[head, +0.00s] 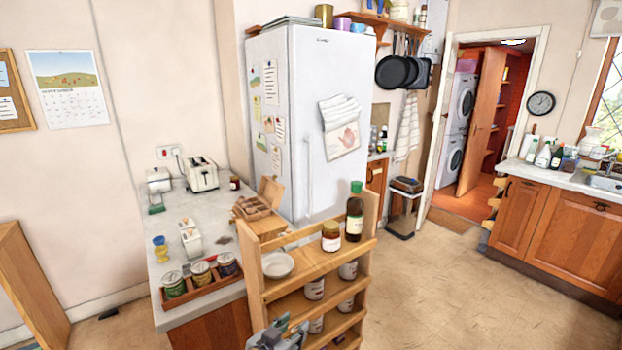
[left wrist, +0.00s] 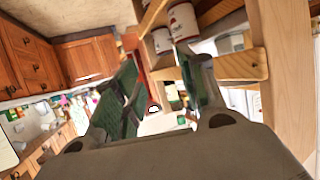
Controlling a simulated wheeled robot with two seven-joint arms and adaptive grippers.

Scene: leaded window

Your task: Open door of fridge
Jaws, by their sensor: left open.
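The white fridge (head: 305,75) stands against the back wall in the head view, with its door (head: 335,185) closed. A tall thin white handle (head: 308,165) runs down the left part of the door front. A tea towel and papers hang on the fridge. My left gripper (head: 277,336) shows at the bottom edge of the head view, in front of the wooden shelf rack and well short of the fridge. In the left wrist view its two fingers (left wrist: 160,92) stand apart with nothing between them. My right gripper is in neither view.
A wooden shelf rack (head: 310,272) with bottles and jars stands between my left gripper and the fridge. Left of it a counter (head: 190,235) holds a toaster, tins and a wooden box. The floor (head: 450,265) to the right is clear.

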